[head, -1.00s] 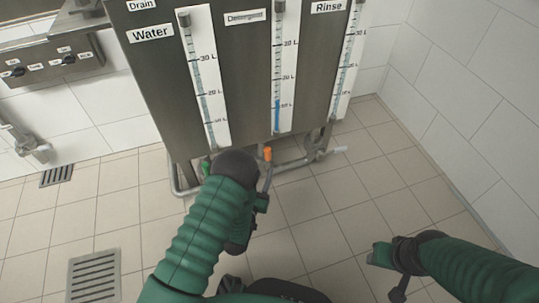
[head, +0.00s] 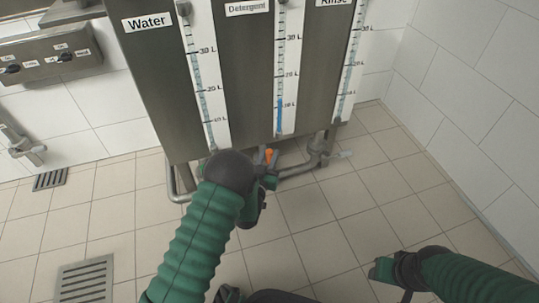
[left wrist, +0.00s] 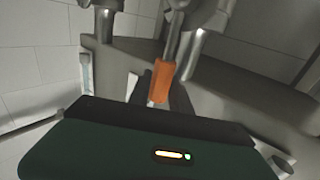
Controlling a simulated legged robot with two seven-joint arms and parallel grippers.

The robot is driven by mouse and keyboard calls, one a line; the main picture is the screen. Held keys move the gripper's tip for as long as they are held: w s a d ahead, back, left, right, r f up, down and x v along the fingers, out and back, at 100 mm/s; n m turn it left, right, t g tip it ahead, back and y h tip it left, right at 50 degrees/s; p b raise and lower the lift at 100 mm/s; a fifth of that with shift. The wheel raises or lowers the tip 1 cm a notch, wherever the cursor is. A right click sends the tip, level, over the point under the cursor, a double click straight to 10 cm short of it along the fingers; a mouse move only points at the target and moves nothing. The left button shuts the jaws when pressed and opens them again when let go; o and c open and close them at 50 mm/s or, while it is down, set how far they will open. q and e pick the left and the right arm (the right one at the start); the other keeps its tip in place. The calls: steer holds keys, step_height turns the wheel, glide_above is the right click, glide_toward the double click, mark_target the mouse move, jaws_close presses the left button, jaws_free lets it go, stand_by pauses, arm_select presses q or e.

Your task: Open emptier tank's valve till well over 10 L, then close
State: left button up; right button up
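A steel tank cabinet (head: 245,80) carries three gauges labelled Water, Detergent and Rinse. The Detergent gauge (head: 279,75) shows a blue column reaching about the 10 L mark. No clear blue column shows in the Water gauge (head: 202,80) or the Rinse gauge (head: 350,65). The orange valve handle (head: 269,155) is below the Detergent gauge; it also shows in the left wrist view (left wrist: 162,80), just past the gripper body.
Grey pipes (head: 300,168) run under the cabinet. A control panel (head: 50,58) is on the left wall. Floor drains (head: 86,278) lie at left. The tiled floor at right is clear.

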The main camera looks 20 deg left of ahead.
arm_select(q)
jaws_close()
stand_by(0.9)
